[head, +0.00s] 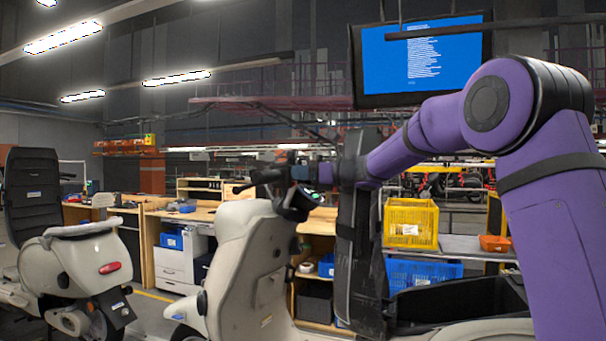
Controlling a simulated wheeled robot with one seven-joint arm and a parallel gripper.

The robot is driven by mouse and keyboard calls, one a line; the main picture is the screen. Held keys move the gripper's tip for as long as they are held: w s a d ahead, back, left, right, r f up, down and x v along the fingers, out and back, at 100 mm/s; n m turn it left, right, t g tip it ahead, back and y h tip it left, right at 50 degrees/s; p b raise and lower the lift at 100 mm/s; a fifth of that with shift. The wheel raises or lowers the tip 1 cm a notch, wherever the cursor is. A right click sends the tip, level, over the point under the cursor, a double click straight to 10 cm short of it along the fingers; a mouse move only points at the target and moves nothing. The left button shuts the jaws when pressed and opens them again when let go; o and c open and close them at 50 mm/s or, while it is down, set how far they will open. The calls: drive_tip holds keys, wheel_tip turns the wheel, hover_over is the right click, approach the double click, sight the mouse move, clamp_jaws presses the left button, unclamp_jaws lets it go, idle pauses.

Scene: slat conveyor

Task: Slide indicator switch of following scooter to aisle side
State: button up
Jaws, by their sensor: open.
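The nearer scooter (250,265) stands in the middle, its beige front shield facing left. Its handlebar (268,180) with dark grips and a round dark housing sits on top of the shield. The indicator switch is too small to tell apart there. Its black seat (358,265) stands raised upright behind the handlebar. My purple arm reaches in from the right at the height of the seat's top. My gripper (306,172) is open close to the handlebar's right part, small and partly hidden; I cannot tell whether it touches anything.
Another beige scooter (85,255) with a red tail light stands ahead at left, its seat raised too. Behind are wooden workbenches (200,213), a yellow crate (411,222) and a blue crate (424,271). A blue screen (422,60) hangs above. Floor shows between the scooters.

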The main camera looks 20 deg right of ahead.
clamp_jaws()
drive_tip(key=shift+s+a+f, duration=0.1)
drive_tip(key=shift+s+a, duration=0.3)
drive_tip(key=shift+s, duration=0.1)
unclamp_jaws()
drive_tip(key=v, duration=1)
drive_tip(key=shift+s+d, duration=0.3)
